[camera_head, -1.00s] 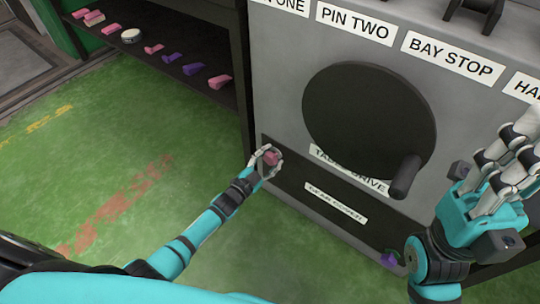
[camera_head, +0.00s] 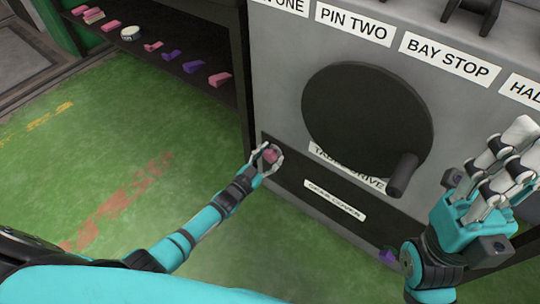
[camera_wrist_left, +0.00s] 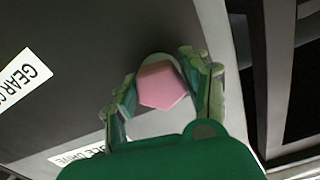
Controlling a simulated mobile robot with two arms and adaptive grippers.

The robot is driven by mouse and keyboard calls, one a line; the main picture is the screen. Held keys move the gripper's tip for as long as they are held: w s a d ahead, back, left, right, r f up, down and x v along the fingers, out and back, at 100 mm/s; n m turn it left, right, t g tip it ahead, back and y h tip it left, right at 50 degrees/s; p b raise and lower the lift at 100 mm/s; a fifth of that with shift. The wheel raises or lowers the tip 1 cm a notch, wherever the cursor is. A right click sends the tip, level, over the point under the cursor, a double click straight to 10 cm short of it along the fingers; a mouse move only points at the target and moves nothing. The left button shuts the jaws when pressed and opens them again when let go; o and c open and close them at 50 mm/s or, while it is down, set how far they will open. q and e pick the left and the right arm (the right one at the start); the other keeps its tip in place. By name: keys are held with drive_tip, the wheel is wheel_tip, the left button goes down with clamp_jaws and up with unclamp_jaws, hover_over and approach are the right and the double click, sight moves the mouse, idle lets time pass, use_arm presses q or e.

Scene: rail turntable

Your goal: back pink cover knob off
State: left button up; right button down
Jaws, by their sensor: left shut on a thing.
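The pink knob (camera_head: 271,156) is at the upper left corner of the dark gear cover (camera_head: 300,190), low on the grey cabinet. My left gripper (camera_head: 266,155) has its fingers on both sides of it and is shut on it. In the left wrist view the pink knob (camera_wrist_left: 161,86) shows between the two fingers, close to the dark panel; whether it touches the panel cannot be told. A purple knob (camera_head: 388,256) is at the lower right of the cover. My right gripper (camera_head: 490,170) is raised at the right with its fingers spread, open and empty.
A large dark wheel with a handle (camera_head: 402,175) is above the cover. A dark shelf (camera_head: 130,60) at the upper left carries several pink and purple pieces and a round white one. Green floor (camera_head: 120,170) is free at the left.

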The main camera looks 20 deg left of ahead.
use_arm(q)
drive_tip(key=o, duration=1.1)
drive_tip(key=shift+c, duration=0.2)
drive_tip(key=shift+s, duration=0.1)
drive_tip(key=v, duration=1.2)
